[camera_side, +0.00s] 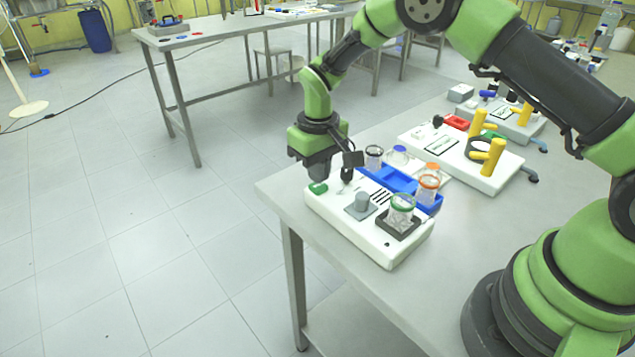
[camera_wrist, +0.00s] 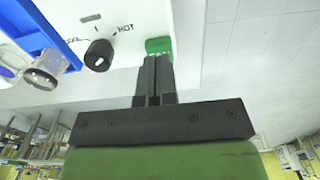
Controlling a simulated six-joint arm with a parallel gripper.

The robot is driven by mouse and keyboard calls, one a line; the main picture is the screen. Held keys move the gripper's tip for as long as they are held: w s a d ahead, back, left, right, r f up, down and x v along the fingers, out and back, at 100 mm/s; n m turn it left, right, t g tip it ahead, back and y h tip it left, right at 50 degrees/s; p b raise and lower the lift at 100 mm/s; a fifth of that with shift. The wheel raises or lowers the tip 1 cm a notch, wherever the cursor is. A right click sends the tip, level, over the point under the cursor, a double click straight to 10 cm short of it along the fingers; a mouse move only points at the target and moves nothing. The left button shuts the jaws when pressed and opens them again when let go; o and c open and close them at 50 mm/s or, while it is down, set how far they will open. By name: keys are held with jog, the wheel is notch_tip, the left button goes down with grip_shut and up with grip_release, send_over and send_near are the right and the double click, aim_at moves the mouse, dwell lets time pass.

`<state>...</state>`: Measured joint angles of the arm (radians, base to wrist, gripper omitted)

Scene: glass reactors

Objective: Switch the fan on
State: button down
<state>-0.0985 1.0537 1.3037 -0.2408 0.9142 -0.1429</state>
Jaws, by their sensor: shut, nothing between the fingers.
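The green fan switch (camera_side: 318,188) is at the left corner of the white reactor base (camera_side: 385,251). In the wrist view the green switch (camera_wrist: 158,45) carries white lettering, partly hidden by my fingers. My gripper (camera_side: 322,178) points down over that corner. In the wrist view my gripper (camera_wrist: 154,60) is shut and empty, with its fingertips at the near edge of the switch. I cannot tell whether they touch it. Which way the switch is set is not clear.
A black knob (camera_wrist: 98,55) marked HOT is beside the switch. A blue tray (camera_side: 384,180) and glass vessels, one green-rimmed (camera_side: 401,212), stand on or behind the base. A second white base (camera_side: 463,161) with yellow handles is farther right. The table's left edge is close.

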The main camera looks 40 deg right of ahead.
jog(key=shift+f, duration=0.85)
jog(key=shift+r, duration=3.5)
